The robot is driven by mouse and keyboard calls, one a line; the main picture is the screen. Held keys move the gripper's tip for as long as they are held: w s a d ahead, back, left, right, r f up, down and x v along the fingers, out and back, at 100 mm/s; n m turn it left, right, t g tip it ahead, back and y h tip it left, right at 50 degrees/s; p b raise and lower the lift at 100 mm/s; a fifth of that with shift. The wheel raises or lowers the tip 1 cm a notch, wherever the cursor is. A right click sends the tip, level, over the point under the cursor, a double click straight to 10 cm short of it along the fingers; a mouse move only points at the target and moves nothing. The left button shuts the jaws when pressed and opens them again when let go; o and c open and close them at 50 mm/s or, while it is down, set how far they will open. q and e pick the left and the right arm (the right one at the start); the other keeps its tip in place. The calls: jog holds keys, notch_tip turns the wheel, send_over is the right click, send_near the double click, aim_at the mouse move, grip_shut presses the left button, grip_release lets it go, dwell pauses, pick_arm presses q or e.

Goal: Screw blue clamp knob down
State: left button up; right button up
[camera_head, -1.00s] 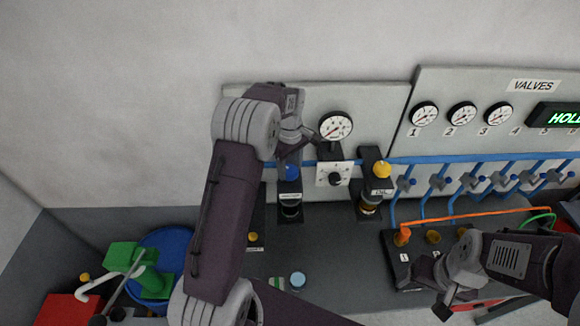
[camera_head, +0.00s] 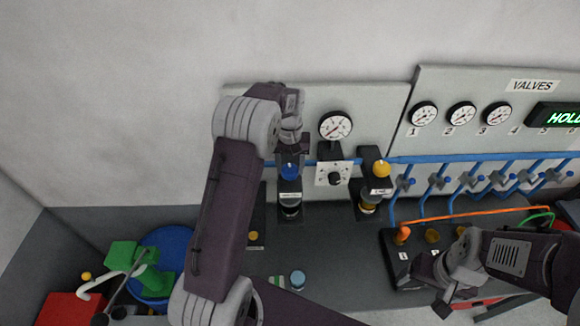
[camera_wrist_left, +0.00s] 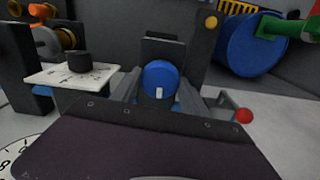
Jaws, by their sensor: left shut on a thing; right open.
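The blue clamp knob (camera_head: 290,169) sits on top of a black clamp stand (camera_head: 290,196) at the wall panel. In the left wrist view the blue knob (camera_wrist_left: 160,80) is round with a small white mark, and it lies between my fingers. My left gripper (camera_head: 290,160) reaches down from above and is shut on the knob. It also shows in the left wrist view (camera_wrist_left: 157,92). My right gripper (camera_head: 440,290) is open and empty, low at the right, near the black block with orange plugs. A round dark cap shows in the clamp under the knob.
A yellow-knobbed clamp (camera_head: 381,168) stands to the right. Between them is a white dial plate (camera_head: 335,180) under a gauge (camera_head: 336,127). Blue pipes and valves (camera_head: 440,185) run along the right panel. A blue reel and green block (camera_head: 150,285) lie at lower left.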

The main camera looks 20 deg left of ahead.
aim_at(290, 168)
pick_arm(q)
jog(key=shift+m, duration=0.5)
jog(key=o, duration=1.4)
jog(key=shift+c, duration=0.2)
notch_tip(290, 168, up, 4)
jog(key=shift+w+r+b, duration=0.15)
jog(key=shift+r+b, duration=0.1)
jog(key=shift+b, duration=0.95)
notch_tip(290, 168, up, 5)
jog(key=shift+f, duration=0.2)
jog(key=shift+f, duration=0.1)
